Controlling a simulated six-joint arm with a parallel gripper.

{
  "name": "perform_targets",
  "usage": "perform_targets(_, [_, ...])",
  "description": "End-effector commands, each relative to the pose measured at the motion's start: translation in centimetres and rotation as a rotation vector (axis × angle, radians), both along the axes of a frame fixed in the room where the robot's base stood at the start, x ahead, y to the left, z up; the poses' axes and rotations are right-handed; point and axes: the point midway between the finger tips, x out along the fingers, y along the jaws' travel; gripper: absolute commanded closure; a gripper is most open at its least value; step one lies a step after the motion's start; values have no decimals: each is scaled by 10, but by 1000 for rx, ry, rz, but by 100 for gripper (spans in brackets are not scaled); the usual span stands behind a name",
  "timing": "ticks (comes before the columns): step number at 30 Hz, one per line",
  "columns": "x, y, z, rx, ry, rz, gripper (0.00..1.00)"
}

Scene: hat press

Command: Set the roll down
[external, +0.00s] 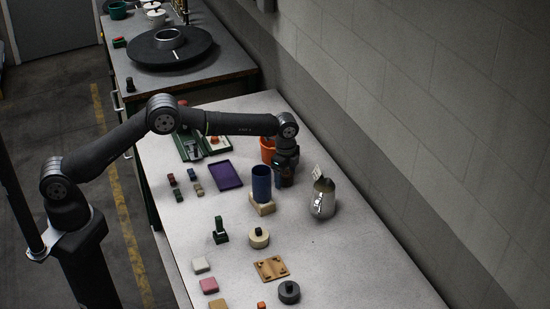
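A dark blue upright cylinder (261,183), which looks like the roll, stands on or just over a pale wooden block (263,208) on the grey table. I cannot tell whether it rests on the block. My gripper (284,179) points down close beside the cylinder's right side. Its fingers are dark, small and partly hidden, so I cannot tell whether they are open or shut, or whether they touch the cylinder.
A shiny metal pitcher (322,199) stands right of my gripper, and an orange cup (268,150) behind it. A purple tray (225,175) lies to the left. Several small blocks, a wooden plate (271,268) and a round knobbed piece (259,238) lie in front.

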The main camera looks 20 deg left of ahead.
Motion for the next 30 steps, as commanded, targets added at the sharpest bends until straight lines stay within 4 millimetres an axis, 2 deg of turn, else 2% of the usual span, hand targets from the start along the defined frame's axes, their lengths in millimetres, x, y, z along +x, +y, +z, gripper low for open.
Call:
perform_targets(5, [0,0,1,0,0,0,30])
perform_targets(8, [0,0,9,-1,-1,0,30])
perform_targets(11, [1,-1,24,-3,-3,0,30])
perform_targets(21, [0,0,95,-2,-1,0,30])
perform_targets(25, [0,-1,113,-2,-1,0,30])
perform_targets(30, [0,0,123,0,1,0,30])
